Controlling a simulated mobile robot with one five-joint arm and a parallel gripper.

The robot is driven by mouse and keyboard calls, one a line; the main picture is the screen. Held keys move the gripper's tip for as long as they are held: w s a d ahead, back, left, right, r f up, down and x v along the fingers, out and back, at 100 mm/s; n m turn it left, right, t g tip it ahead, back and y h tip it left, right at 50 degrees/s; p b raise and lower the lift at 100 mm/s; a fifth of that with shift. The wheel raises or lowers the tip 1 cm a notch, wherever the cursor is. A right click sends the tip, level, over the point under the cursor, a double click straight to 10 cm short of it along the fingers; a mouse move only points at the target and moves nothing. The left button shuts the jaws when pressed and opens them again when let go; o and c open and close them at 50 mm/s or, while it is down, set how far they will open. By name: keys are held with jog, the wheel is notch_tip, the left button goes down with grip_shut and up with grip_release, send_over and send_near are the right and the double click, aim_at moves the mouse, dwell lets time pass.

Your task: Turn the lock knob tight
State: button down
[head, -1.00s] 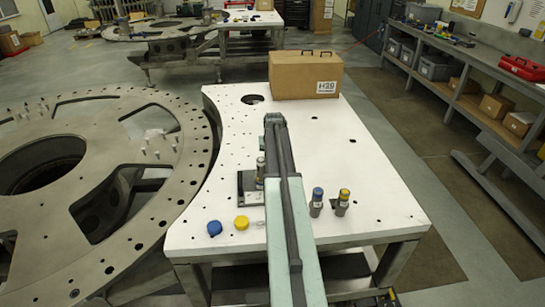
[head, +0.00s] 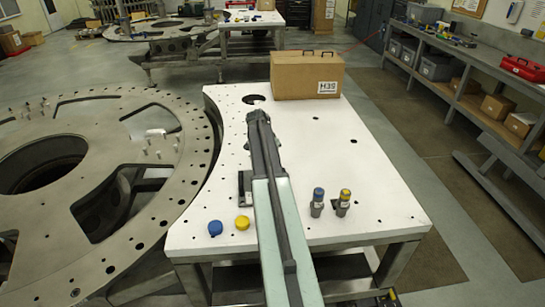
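My gripper (head: 258,117) is at the far end of my arm, above the white table (head: 375,205). Its fingers are too small and dark to tell open from shut. A dark fixture (head: 244,190) on the table is mostly hidden behind my arm; only its left edge shows. A blue round cap or knob (head: 215,228) and a yellow one (head: 242,222) lie near the table's front left. Two grey cylinders stand upright right of my arm, one with a blue top (head: 317,202) and one with a yellow top (head: 343,203). I cannot tell which part is the lock knob.
A cardboard box (head: 305,78) stands at the table's back edge, beyond my gripper. The large round turret plate (head: 180,180) with holes and pins lies along the table's curved left edge. A workbench (head: 480,70) runs along the right.

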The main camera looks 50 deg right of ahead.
dwell(0.6)
jog(key=c, duration=1)
grip_release()
jog(key=shift+o, duration=0.2)
jog(key=p+v, duration=0.7)
jog(key=shift+r, duration=0.4)
jog(key=shift+a, duration=0.15)
